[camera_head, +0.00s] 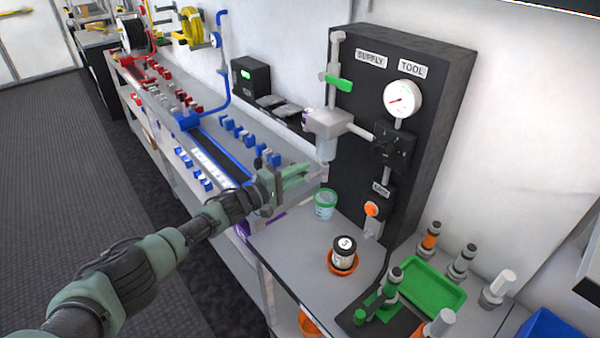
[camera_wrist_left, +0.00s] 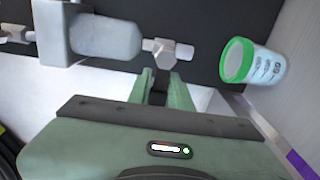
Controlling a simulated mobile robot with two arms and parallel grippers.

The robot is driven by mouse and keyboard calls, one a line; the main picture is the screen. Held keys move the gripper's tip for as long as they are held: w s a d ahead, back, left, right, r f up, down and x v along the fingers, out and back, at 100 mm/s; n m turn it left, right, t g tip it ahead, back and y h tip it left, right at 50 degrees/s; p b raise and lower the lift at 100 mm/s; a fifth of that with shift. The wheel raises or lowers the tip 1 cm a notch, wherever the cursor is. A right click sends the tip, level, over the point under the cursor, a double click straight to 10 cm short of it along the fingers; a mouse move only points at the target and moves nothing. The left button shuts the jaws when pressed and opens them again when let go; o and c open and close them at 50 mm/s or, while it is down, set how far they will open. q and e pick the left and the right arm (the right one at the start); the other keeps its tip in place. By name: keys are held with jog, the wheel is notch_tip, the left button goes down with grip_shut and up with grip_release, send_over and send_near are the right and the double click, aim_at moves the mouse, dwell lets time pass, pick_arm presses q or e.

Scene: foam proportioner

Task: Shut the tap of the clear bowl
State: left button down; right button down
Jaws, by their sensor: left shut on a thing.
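The clear bowl (camera_head: 326,150) hangs under a grey filter head on the black panel, and in the left wrist view it (camera_wrist_left: 105,38) lies sideways at upper left. Its small grey tap (camera_wrist_left: 168,52) sticks out of the bowl's lower end. My left gripper (camera_head: 314,173) reaches in from the left just below the bowl. In the left wrist view its green fingers (camera_wrist_left: 160,82) are close together at the tap, shut on it. The fingers partly hide the tap, and I cannot tell its handle's angle. My right gripper is not in view.
A green-rimmed cup (camera_head: 326,204) stands on the bench below the bowl. A black-lidded jar (camera_head: 343,252) sits in an orange dish in front. The black panel (camera_head: 440,100) carries a gauge (camera_head: 402,98) and a green-handled valve (camera_head: 340,83). A green tray (camera_head: 425,285) lies at right.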

pick_arm(q)
jog(key=shift+s+f, duration=0.1)
jog(key=shift+f, duration=0.05)
jog(key=c, duration=1.3)
grip_release()
jog(key=v, duration=0.7)
jog(key=shift+s+a, duration=0.25)
jog(key=shift+a, duration=0.05)
